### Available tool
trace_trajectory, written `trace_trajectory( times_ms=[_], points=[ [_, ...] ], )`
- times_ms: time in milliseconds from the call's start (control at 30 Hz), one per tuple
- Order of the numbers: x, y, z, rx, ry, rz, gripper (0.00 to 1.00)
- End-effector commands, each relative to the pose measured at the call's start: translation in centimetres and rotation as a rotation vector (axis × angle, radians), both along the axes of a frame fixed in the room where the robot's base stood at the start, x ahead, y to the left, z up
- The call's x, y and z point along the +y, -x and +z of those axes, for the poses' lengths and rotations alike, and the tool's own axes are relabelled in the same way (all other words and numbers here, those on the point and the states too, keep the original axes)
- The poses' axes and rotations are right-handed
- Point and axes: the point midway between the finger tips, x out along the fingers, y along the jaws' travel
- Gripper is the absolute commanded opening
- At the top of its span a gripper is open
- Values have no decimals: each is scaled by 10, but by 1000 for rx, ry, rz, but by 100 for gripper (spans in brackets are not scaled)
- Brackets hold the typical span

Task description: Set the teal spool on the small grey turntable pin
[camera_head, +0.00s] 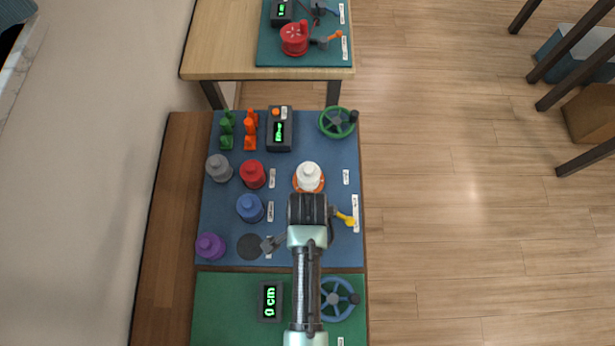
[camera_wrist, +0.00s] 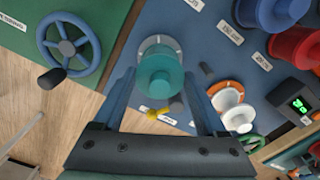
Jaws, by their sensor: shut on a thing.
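The teal spool (camera_wrist: 160,78) is between the two fingers of my gripper (camera_wrist: 160,88) in the wrist view, and the gripper is shut on it. A light grey disc (camera_wrist: 160,42) with pale marks on its rim shows behind the spool on the blue mat. The spool overlaps the disc and hides its middle, so I cannot see the pin or tell whether the spool touches it. A yellow crank knob (camera_wrist: 157,113) shows beside the disc; it also shows in the head view (camera_head: 345,218). In the head view my wrist hides the spool, disc and fingers.
A white spool (camera_head: 309,174) stands on an orange disc just beyond my wrist. Blue (camera_head: 249,208), red (camera_head: 253,174), grey (camera_head: 219,168) and purple (camera_head: 210,246) spools stand left. A dark disc (camera_head: 249,246) lies bare. A blue handwheel (camera_head: 338,299) is close by on the green mat.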

Motion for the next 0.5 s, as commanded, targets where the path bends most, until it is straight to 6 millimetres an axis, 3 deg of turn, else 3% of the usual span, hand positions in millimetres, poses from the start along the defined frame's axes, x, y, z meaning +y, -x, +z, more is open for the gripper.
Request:
trace_trajectory(
  times_ms=[500],
  points=[
    [0,0,-5,-1,0,0,25]
  ],
)
